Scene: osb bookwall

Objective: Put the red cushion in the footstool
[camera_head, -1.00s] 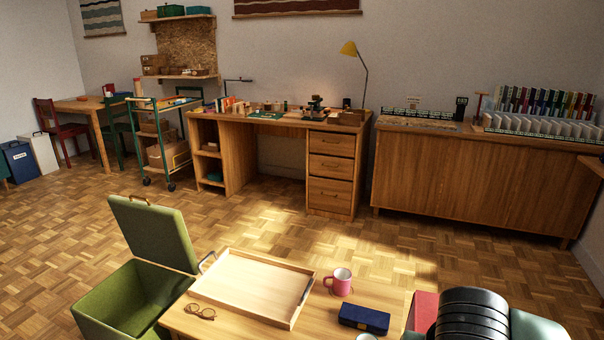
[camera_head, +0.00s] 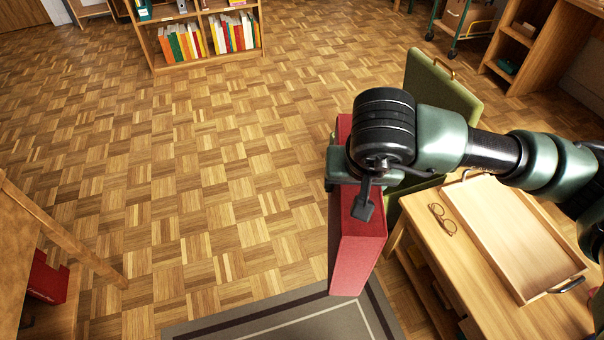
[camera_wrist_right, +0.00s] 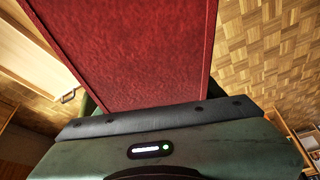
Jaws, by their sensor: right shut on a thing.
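The red cushion (camera_head: 360,230) is held on edge, long side pointing toward me, in the middle of the head view. It fills much of the right wrist view (camera_wrist_right: 130,50). My right gripper (camera_head: 364,200) is shut on it, with one dark finger against its face. The green footstool has its lid (camera_head: 440,90) standing open behind my right arm. The footstool's box is almost wholly hidden by the cushion and my arm, so I cannot tell whether the cushion is over its opening. My left gripper is not in view.
A low wooden table (camera_head: 465,290) with a wooden tray (camera_head: 510,235) and glasses (camera_head: 442,218) stands at the right. A grey rug (camera_head: 290,318) lies in front. A bookshelf (camera_head: 205,55) stands at the back. The parquet floor at left is largely clear.

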